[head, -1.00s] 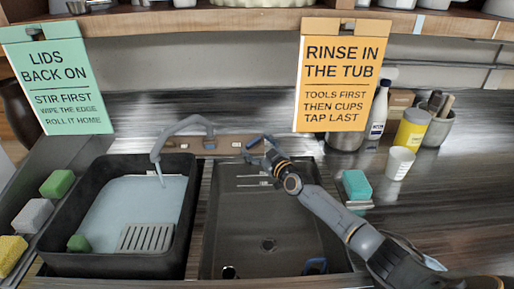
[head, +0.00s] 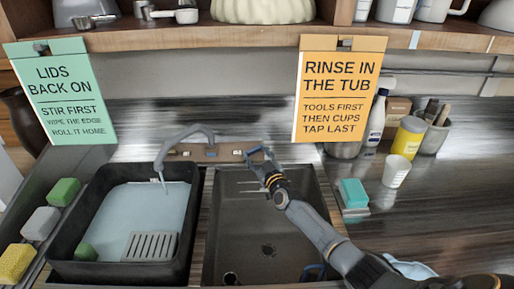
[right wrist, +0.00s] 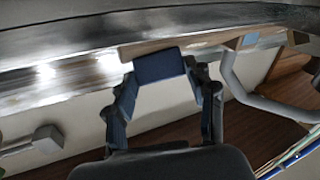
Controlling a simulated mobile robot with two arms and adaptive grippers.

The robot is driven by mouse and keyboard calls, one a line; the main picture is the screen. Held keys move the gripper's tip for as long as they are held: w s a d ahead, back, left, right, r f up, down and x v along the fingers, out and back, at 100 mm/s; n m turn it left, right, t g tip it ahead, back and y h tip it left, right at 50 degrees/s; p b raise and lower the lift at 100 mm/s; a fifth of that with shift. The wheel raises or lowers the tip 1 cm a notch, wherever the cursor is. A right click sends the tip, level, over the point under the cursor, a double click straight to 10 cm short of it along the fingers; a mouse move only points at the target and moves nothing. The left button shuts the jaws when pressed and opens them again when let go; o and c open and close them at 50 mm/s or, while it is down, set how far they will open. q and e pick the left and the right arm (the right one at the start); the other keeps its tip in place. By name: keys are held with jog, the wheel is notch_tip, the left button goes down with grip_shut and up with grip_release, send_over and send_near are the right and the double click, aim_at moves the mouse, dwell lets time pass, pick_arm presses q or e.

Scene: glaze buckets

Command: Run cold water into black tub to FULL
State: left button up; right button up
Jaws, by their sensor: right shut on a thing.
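The black tub (head: 112,272) stands at the left and holds pale blue water (head: 130,210). The grey spout (head: 185,132) arches over its back right side, and a thin stream (head: 165,186) runs from it into the water. The surface lies below the rim; its exact level is hard to judge. My right gripper (head: 258,153) is at the wooden tap panel (head: 205,153) behind the sink. In the right wrist view its fingers are shut on a dark blue block (right wrist: 158,65), seemingly the cold tap handle. My left gripper is not in view.
A green block (head: 86,252) and a slatted grey rack (head: 151,246) show in the tub. Several sponges (head: 40,222) line its left. A white cup (head: 396,170) stands at right.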

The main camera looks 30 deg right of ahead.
jog(key=m+h+p, duration=0.2)
jog(key=m+h, duration=0.1)
jog(key=shift+a, duration=0.3)
jog(key=shift+w+a+m+h, duration=0.1)
jog(key=shift+m+h, duration=0.9)
jog(key=shift+m, duration=0.1)
pick_arm(q)
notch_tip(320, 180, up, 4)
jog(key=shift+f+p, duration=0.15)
jog(key=shift+p, duration=0.15)
pick_arm(e)
jog(key=shift+f+m+g+h, duration=0.1)
jog(key=shift+m+g+h, duration=0.4)
jog(key=shift+m+h, duration=0.7)
jog(key=o, duration=1.2)
jog(key=shift+c, duration=0.2)
jog(key=shift+a, duration=0.1)
